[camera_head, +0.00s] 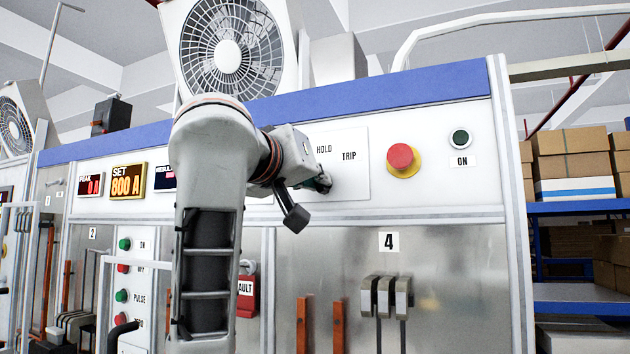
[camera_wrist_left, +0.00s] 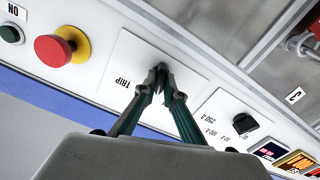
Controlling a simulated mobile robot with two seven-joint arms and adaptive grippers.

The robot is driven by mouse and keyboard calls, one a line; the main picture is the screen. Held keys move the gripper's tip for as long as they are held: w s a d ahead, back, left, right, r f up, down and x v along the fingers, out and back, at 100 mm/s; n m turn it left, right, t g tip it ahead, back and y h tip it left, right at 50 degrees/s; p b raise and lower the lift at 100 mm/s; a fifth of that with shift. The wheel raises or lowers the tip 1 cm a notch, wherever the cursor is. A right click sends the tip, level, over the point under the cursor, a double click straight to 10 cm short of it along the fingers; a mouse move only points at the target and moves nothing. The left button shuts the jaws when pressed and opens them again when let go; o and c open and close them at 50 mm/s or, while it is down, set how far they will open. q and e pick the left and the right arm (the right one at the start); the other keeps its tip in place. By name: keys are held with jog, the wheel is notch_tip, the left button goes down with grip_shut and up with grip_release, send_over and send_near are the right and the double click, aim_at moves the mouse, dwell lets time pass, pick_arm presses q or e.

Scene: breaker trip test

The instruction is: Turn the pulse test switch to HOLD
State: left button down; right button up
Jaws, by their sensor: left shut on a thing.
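The pulse test switch sits on a white plate (camera_head: 350,182) marked HOLD and TRIP on the panel's upper band. My left gripper (camera_head: 322,183) is at the left part of this plate, shut on the switch's knob. The left wrist view shows the plate (camera_wrist_left: 122,48) upside down, with the TRIP label readable. There the fingertips (camera_wrist_left: 161,82) close together around the dark knob, which they mostly hide. I cannot tell which way the knob points. My left arm hides part of the panel in the head view. My right gripper is not in view.
Right of the plate are a red stop button (camera_head: 400,157) on a yellow collar and a green ON button (camera_head: 460,138). The left wrist view shows another black selector knob (camera_wrist_left: 245,123) beside the gripper. Lit displays (camera_head: 128,180) are at the left. Shelves with boxes (camera_head: 570,153) stand far right.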

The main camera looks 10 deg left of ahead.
pick_arm(q)
jog(key=shift+m, duration=1.7)
jog(key=c, duration=2.1)
grip_release()
jog(key=shift+c, duration=0.2)
jog(key=s+a, duration=0.1)
jog(key=s, duration=0.6)
jog(key=shift+s+a, duration=0.2)
